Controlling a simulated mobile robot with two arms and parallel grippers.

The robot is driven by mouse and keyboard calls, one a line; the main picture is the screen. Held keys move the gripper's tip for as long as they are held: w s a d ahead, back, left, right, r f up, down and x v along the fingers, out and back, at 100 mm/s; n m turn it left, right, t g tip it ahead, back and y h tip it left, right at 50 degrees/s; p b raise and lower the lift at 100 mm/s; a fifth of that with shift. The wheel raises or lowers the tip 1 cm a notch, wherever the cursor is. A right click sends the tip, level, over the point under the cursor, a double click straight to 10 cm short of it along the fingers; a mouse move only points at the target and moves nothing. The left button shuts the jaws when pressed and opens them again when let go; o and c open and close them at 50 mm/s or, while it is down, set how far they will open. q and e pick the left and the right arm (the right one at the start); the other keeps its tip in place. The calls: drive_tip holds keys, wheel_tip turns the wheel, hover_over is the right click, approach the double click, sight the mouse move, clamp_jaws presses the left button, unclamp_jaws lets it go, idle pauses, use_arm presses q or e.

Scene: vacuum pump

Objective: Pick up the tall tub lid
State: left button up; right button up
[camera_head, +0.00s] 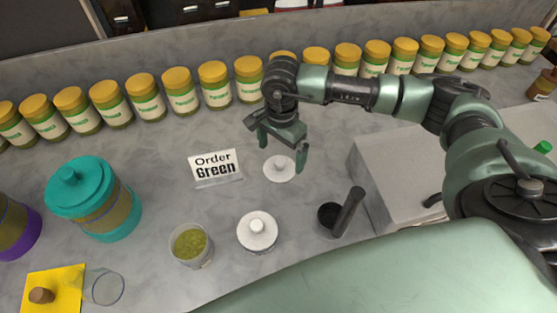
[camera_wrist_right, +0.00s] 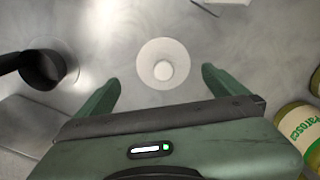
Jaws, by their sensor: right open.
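A round white lid with a central knob (camera_head: 279,173) lies on the grey counter, just right of the order sign. My right gripper (camera_head: 283,150) is open above it, with the fingers pointing down. In the right wrist view, the lid (camera_wrist_right: 147,57) shows between and just beyond the two open fingertips (camera_wrist_right: 160,78), and neither finger appears to touch it. An open clear tub with green contents (camera_head: 190,247) stands nearer the front. A second white knobbed lid (camera_head: 257,232) appears to sit on a container beside it. My left gripper is not in view.
A dark mortar with a pestle (camera_head: 348,210) and a grey box (camera_head: 385,165) stand to the right. The "Order Green" sign (camera_head: 215,167) is left of the lid. Yellow-lidded jars (camera_head: 215,85) line the back. A teal-lidded jar (camera_head: 95,200) stands left.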

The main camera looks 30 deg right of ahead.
sight(279, 162)
drive_tip(key=shift+s+f+p, duration=0.1)
drive_tip(key=shift+f+p, duration=0.25)
drive_tip(key=shift+p, duration=0.05)
drive_tip(key=f, duration=0.1)
drive_tip(key=f+p, duration=0.2)
drive_tip(key=shift+w+a+f, duration=0.1)
drive_tip(key=shift+w+f, duration=0.2)
drive_tip(key=shift+f, duration=0.6)
drive_tip(key=c, duration=1)
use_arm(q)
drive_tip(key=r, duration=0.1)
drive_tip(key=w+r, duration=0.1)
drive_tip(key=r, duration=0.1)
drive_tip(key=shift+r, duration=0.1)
use_arm(e)
drive_tip(key=shift+c, duration=1.2)
drive_tip(key=shift+r, duration=0.1)
